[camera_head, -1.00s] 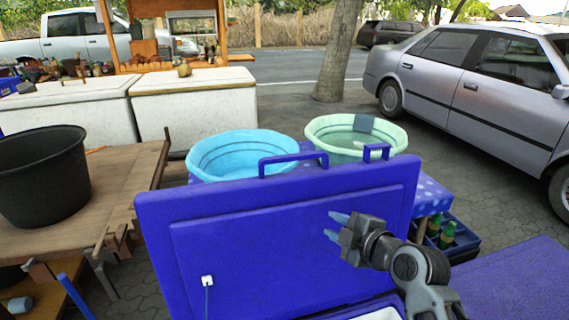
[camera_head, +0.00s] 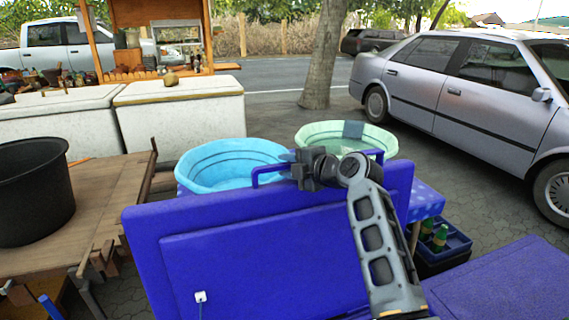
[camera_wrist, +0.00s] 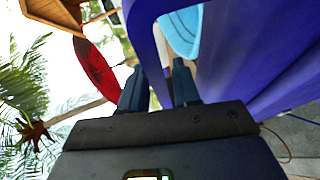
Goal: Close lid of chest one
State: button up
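The chest's blue lid (camera_head: 250,260) stands raised, its inner face toward me in the head view. It also fills the right of the wrist view (camera_wrist: 250,50). A blue handle (camera_head: 255,176) rises from the lid's top edge. My gripper (camera_head: 288,157) is at this handle, above the lid's top edge. In the wrist view, my gripper (camera_wrist: 160,75) has its fingers apart, with the handle bar (camera_wrist: 146,45) running between them. Whether both fingers touch the bar is unclear. My arm hides part of the lid and handle. The chest body is mostly out of view.
Light blue (camera_head: 225,165) and pale green (camera_head: 330,137) tubs stand behind the lid. A wooden table (camera_head: 110,190) with a black bucket (camera_head: 35,190) is at left. Another blue lid (camera_head: 510,285) lies flat at right, near a bottle crate (camera_head: 445,245). A silver car (camera_head: 470,95) stands beyond.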

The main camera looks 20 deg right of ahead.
jog(key=shift+x, duration=0.8)
jog(key=shift+c, duration=0.3)
grip_shut()
